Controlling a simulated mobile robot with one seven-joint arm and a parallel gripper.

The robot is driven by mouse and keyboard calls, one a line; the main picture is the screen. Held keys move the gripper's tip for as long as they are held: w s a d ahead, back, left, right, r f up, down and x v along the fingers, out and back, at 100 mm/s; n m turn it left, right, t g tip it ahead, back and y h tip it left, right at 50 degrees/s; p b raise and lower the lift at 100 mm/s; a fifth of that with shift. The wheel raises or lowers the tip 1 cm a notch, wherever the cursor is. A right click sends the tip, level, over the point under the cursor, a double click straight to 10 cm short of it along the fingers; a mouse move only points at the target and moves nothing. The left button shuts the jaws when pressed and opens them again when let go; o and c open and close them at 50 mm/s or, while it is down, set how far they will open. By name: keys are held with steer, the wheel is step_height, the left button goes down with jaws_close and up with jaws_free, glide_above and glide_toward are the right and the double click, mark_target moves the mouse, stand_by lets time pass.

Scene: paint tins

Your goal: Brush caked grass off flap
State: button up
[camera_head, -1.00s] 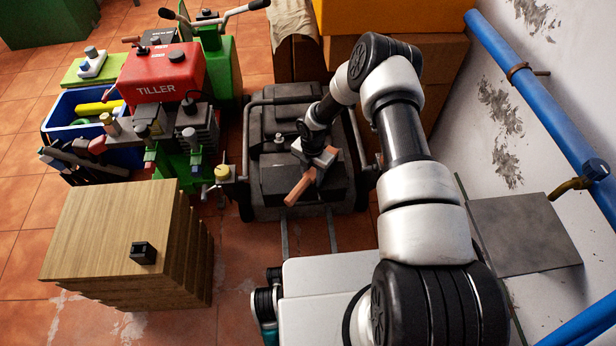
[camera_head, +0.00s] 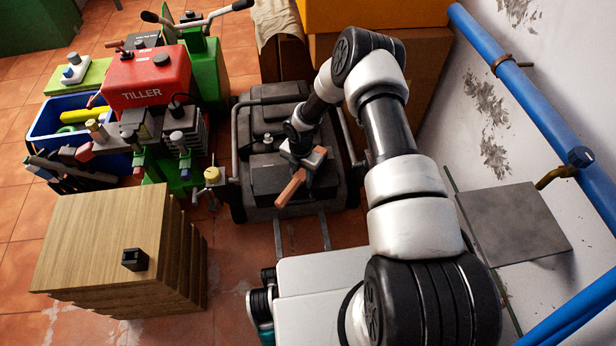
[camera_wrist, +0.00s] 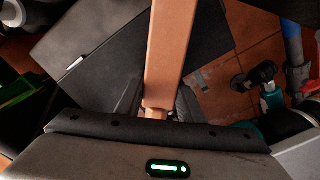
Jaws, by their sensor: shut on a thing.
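My gripper (camera_head: 306,166) is above the front part of a dark grey machine, which looks like a mower. It is shut on an orange-brown handle (camera_head: 290,188), which seems to be the brush's. The handle slants toward the lower left in the head view and rises through the middle of the wrist view (camera_wrist: 171,50). The brush's bristles are hidden. A flat dark panel (camera_head: 268,178) on the machine lies beneath, perhaps the flap. I cannot tell whether the brush touches it. No caked grass can be made out.
A wooden block stack (camera_head: 95,235) stands at the lower left. A red tiller (camera_head: 150,85) and a blue bin (camera_head: 45,125) are at the upper left. Blue pipes (camera_head: 530,90) run along the right wall. Cardboard boxes (camera_head: 430,75) stand behind the machine.

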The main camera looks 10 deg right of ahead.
mark_target(273, 189)
steer(key=shift+s+a+f, duration=0.1)
steer(key=shift+s+a, duration=0.05)
steer(key=shift+a, duration=4.3)
steer(key=shift+a+r, duration=0.2)
steer(key=shift+a, duration=2.35)
steer(key=shift+f, duration=0.1)
steer(key=shift+d+f, duration=0.15)
steer(key=shift+d, duration=0.8)
steer(key=shift+d+f, duration=0.15)
steer(key=shift+d, duration=0.8)
steer(key=shift+c, duration=0.3)
steer(key=shift+d+r, duration=0.15)
steer(key=shift+d, duration=2.3)
steer(key=shift+d+r, duration=0.15)
steer(key=shift+d, duration=2.25)
steer(key=shift+d+f, duration=0.2)
steer(key=shift+d, duration=1.55)
steer(key=shift+r, duration=0.15)
steer(key=shift+r+p, duration=1.55)
steer(key=shift+r, duration=1.35)
